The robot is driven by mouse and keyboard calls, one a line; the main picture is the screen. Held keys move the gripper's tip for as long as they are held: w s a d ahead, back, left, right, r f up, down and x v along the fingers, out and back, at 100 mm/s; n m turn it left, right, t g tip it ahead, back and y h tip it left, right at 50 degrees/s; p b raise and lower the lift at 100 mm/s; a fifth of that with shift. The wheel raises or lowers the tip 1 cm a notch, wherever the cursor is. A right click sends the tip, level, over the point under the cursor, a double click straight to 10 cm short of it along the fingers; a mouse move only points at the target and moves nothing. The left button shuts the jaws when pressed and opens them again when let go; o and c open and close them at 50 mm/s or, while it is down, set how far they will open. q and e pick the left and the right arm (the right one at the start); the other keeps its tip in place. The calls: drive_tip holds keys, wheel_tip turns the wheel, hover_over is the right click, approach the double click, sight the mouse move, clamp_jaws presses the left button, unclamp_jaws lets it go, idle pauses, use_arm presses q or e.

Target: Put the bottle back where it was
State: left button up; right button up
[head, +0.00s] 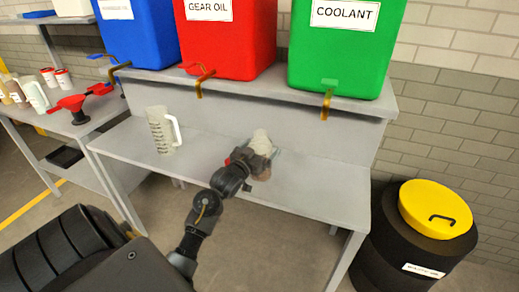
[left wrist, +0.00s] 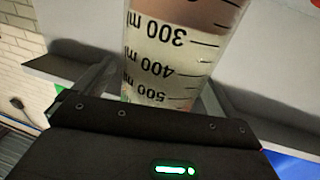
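A clear graduated bottle (head: 261,142) with brownish liquid low in it is at my left gripper (head: 252,163), over the middle of the grey bench. Its lower part is partly hidden by the gripper in the head view. In the left wrist view the bottle (left wrist: 175,60) fills the space between the two fingers (left wrist: 155,90), its 300, 400 and 500 ml marks upside down. The fingers lie close against both its sides, so the gripper looks shut on it. I cannot tell whether its base touches the bench. My right gripper is not in view.
A measuring jug (head: 163,130) stands left on the bench (head: 310,190). Blue, red (head: 228,40) and green (head: 345,50) tanks with taps sit on the shelf above. A left table holds bottles, cups and red funnels (head: 72,103). A yellow-lidded black drum (head: 425,230) stands right.

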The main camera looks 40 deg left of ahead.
use_arm(q)
drive_tip(key=shift+r, duration=0.1)
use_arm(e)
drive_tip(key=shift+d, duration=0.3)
use_arm(q)
drive_tip(key=shift+s, duration=0.15)
drive_tip(key=s+d, duration=0.1)
drive_tip(key=s, duration=1)
drive_tip(key=shift+s+d+b, duration=0.25)
drive_tip(key=shift+d+b, duration=0.1)
drive_tip(key=shift+b, duration=0.1)
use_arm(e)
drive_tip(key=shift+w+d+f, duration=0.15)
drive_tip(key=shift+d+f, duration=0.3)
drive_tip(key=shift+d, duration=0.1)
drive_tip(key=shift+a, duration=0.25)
